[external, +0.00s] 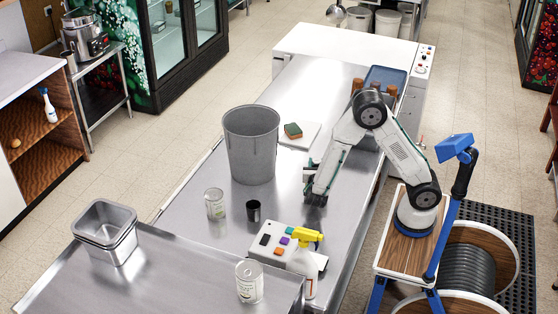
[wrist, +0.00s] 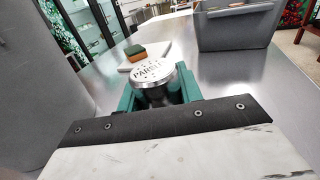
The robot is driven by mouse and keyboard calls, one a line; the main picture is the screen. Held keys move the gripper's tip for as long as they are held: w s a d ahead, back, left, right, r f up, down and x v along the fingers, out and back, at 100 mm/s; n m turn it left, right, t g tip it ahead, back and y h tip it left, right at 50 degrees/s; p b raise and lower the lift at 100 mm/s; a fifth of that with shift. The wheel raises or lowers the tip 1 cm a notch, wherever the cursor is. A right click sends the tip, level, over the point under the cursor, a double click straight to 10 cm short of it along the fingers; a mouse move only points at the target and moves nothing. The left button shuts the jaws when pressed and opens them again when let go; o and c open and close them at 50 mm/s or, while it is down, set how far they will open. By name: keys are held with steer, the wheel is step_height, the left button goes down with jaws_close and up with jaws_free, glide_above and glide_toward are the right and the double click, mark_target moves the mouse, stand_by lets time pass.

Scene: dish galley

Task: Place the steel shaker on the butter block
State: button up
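The steel shaker (wrist: 154,74) has a round lid with lettering and shows in the wrist view, between the green fingers of my gripper (wrist: 157,93). The fingers press close on both sides of its body, and its lower part is hidden behind the gripper. In the external view my gripper (external: 310,170) is low over the steel counter, right of the grey bin; the shaker is hardly distinguishable there. I cannot pick out a butter block with certainty. A white slab (external: 290,139) behind my gripper bears a green and brown sponge (external: 293,130), also seen in the wrist view (wrist: 149,50).
The tall grey bin (external: 251,145) stands close on the left. A blue-grey tub (external: 388,77) with brown-topped bottles is at the back right.

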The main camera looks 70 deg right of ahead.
steer(key=o, duration=0.4)
steer(key=shift+r, duration=0.1)
steer(key=v, duration=1.2)
steer(key=s+d+r+m+g+y, duration=0.75)
steer(key=s+d+m+g, duration=0.2)
steer(key=s+m, duration=0.25)
steer(key=shift+s+a+r+m+t+y, duration=0.65)
steer(key=shift+s+r+m+t+y, duration=0.25)
steer(key=shift+s+m+y, duration=0.8)
steer(key=shift+s+a+r+m+t+y, duration=0.6)
steer(key=shift+s+r+m+t+y, duration=0.3)
steer(key=shift+s+m+y, duration=0.85)
steer(key=shift+s+a+r+m+t+y, duration=0.8)
steer(key=shift+s+m+y, duration=0.6)
steer(key=shift+s, duration=0.6)
